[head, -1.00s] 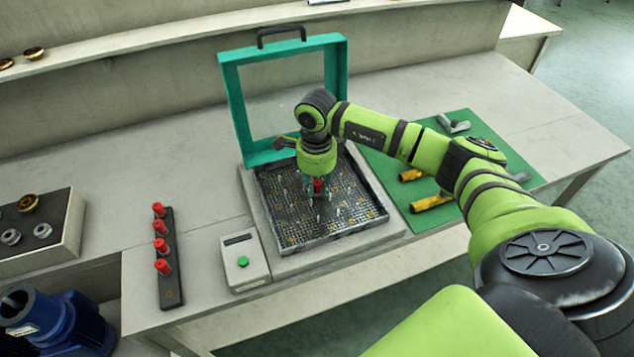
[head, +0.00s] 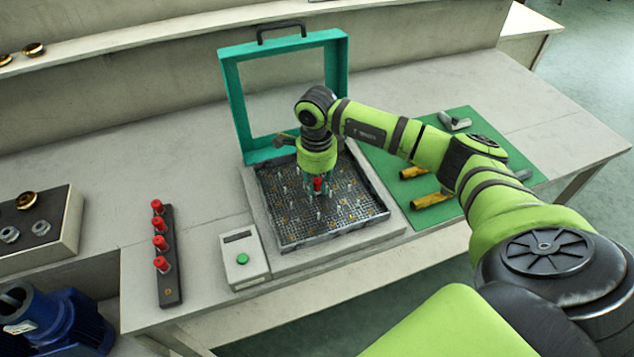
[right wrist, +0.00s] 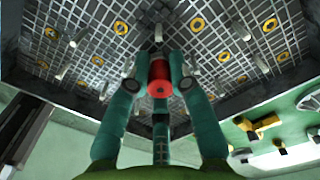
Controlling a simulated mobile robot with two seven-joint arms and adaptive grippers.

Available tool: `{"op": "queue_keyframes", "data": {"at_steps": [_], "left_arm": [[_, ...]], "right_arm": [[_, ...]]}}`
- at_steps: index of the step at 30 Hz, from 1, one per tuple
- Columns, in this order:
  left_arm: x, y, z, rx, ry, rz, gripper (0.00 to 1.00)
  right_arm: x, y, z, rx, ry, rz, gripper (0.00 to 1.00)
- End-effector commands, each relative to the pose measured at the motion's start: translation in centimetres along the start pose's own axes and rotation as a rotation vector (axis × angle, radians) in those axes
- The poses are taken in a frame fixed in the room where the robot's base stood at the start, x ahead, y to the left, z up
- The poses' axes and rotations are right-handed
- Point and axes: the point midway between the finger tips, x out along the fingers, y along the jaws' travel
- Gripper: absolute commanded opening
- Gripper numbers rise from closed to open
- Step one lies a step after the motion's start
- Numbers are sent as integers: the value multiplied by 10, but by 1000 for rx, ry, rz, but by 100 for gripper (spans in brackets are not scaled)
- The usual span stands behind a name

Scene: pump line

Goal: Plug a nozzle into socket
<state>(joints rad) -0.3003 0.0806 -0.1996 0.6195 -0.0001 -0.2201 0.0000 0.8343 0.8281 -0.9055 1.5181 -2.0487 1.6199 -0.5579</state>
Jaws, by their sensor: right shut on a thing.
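My right gripper (head: 318,184) is over the gridded socket board (head: 296,232) and points down at it. In the right wrist view its teal fingers (right wrist: 159,88) are shut on a red nozzle (right wrist: 160,75). The nozzle also shows as a small red spot in the head view (head: 319,184). The board carries yellow-ringed sockets (right wrist: 120,28) and several pale upright pins. I cannot tell whether the nozzle's tip is in a socket; its lower end is hidden. Several more red nozzles (head: 160,243) stand in a dark rack (head: 170,286) to the left. My left gripper is out of view.
A teal-framed clear lid (head: 231,95) stands open behind the board. A control box with a green button (head: 242,258) sits left of it. A green mat (head: 478,191) with yellow-handled tools (head: 430,200) lies to the right. Bare table lies between rack and lid.

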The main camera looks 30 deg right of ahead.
Motion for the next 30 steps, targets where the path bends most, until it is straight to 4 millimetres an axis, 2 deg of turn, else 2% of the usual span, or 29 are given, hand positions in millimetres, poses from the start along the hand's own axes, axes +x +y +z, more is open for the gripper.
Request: {"op": "queue_keyframes", "data": {"at_steps": [26, 27, 28, 30], "left_arm": [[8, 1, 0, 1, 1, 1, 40], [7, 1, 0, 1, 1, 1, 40], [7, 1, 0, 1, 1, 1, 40], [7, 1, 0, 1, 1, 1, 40]], "right_arm": [[7, 0, 0, 0, 0, -1, 0], [6, 0, 0, 0, -1, -1, 38], [6, 0, 0, 0, 0, -1, 49], [6, 0, 0, 0, 0, 0, 49]]}}
